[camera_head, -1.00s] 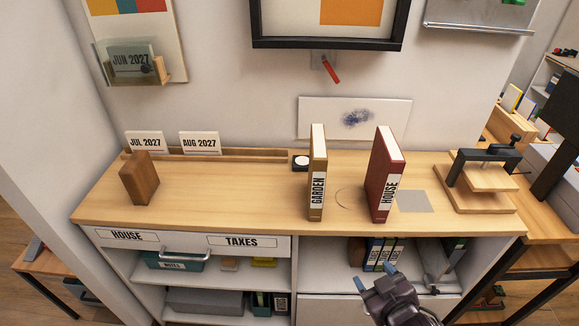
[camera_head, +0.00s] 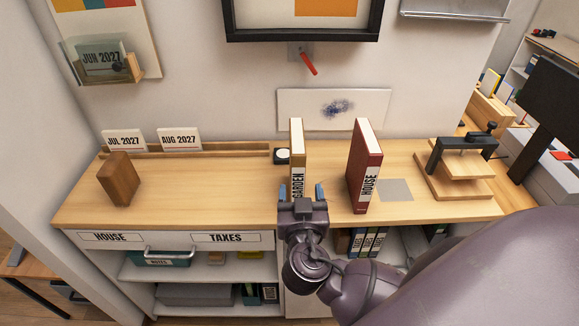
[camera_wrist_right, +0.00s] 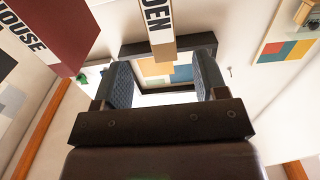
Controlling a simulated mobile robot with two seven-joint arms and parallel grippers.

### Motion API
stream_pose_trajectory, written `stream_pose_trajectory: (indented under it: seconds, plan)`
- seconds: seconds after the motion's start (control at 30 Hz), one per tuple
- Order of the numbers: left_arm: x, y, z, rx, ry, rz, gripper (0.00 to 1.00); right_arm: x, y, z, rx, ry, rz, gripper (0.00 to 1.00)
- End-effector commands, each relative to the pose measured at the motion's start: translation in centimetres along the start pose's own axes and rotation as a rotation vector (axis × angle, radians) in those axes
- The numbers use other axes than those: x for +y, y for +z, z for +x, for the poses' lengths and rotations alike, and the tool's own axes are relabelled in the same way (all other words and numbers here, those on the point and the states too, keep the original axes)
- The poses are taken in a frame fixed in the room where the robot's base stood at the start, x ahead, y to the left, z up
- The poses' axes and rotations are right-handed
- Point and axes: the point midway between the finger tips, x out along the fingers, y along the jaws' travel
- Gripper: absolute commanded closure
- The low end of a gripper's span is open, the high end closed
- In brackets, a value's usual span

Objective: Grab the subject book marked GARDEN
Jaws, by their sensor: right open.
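The GARDEN book (camera_head: 297,150) stands upright on the wooden desktop, tan-spined with a white label; its lower part is hidden behind my right gripper in the head view. My right gripper (camera_head: 301,194) is open in front of its spine, with one blue fingertip to each side of it. In the right wrist view, the GARDEN book (camera_wrist_right: 159,45) shows beyond and between the open fingers (camera_wrist_right: 165,85); I cannot tell whether they touch it. The dark red HOUSE book (camera_head: 363,170) stands upright to the right. My left gripper is not in view.
The HOUSE book also shows at the left of the wrist view (camera_wrist_right: 62,38). A wooden block (camera_head: 119,180) stands at the desk's left, and a black-framed press (camera_head: 459,170) at its right. The desktop (camera_head: 220,185) between block and GARDEN book is clear. Shelves are below.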

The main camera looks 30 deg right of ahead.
Motion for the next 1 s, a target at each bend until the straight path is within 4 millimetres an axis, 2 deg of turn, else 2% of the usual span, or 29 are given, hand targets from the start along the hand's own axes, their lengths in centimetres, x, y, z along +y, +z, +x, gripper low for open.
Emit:
stream_pose_trajectory:
  seconds: [0.3,0.57,0.83,1.0]
  plan:
    - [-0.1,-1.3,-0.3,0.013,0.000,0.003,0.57,-0.1,-0.2,4.2,0.004,-0.002,0.005,0.34]
    - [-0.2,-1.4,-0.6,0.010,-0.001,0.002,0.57,-0.1,-0.1,5.9,0.001,-0.002,0.005,0.34]
    - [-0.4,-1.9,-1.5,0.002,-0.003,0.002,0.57,-0.2,0.0,9.3,0.003,-0.002,0.002,0.34]
    - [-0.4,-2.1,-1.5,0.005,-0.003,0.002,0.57,-0.2,0.2,10.6,-0.001,-0.002,0.004,0.34]
